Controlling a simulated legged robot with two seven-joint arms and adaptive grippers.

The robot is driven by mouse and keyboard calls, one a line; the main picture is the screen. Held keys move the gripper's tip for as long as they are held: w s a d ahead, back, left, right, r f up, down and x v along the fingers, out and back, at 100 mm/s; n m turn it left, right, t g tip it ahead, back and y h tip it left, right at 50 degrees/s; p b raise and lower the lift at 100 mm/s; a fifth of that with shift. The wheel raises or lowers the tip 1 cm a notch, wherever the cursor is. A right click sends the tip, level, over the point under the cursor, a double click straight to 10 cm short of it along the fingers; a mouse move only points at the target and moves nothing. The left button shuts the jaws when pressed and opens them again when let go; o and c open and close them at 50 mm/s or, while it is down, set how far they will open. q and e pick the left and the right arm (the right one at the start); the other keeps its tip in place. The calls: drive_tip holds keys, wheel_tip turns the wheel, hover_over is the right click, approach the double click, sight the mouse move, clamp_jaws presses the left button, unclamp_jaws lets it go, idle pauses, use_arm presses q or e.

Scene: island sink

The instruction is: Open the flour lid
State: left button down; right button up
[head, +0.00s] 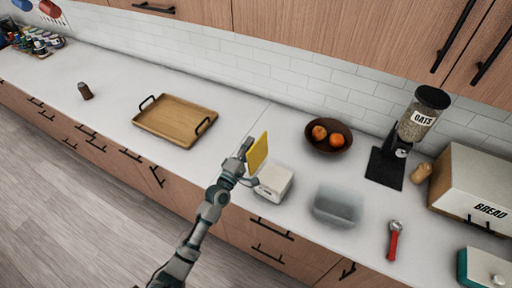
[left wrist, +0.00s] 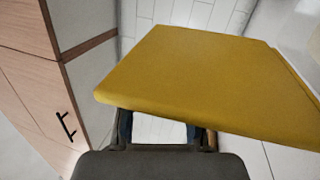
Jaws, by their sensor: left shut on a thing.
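A white box (head: 274,183) with small dark lettering too small to read stands near the counter's front edge. A flat yellow lid (head: 258,152) stands steeply tilted at the box's upper left in the head view. It fills much of the left wrist view (left wrist: 200,80). My left gripper (head: 243,168) is shut on the lid's edge, just left of the box. Its fingers (left wrist: 162,128) are partly hidden under the lid in the left wrist view. I cannot tell whether the lid still joins the box. My right gripper is not in view.
A wooden tray (head: 174,119) lies to the left. A bowl of oranges (head: 328,136) stands behind and a clear container (head: 338,206) to the right. Beyond are a red-handled tool (head: 394,240), an oats dispenser (head: 418,120) and a bread box (head: 470,190). Counter left of the tray is mostly clear.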

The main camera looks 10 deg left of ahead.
use_arm(q)
drive_tip(key=shift+w+a+f+n+y, duration=0.2)
drive_tip(key=shift+a+f+n+y, duration=0.25)
drive_tip(key=shift+n, duration=0.4)
drive_tip(key=shift+w+a+f+n+y, duration=0.25)
drive_tip(key=shift+a+f+n, duration=0.2)
drive_tip(key=shift+n, duration=0.4)
drive_tip(key=c, duration=0.9)
unclamp_jaws()
drive_tip(key=shift+o, duration=0.4)
drive_tip(key=shift+r, duration=0.1)
drive_tip(key=v, duration=1.2)
drive_tip(key=shift+f, duration=0.25)
drive_tip(key=shift+w, duration=0.1)
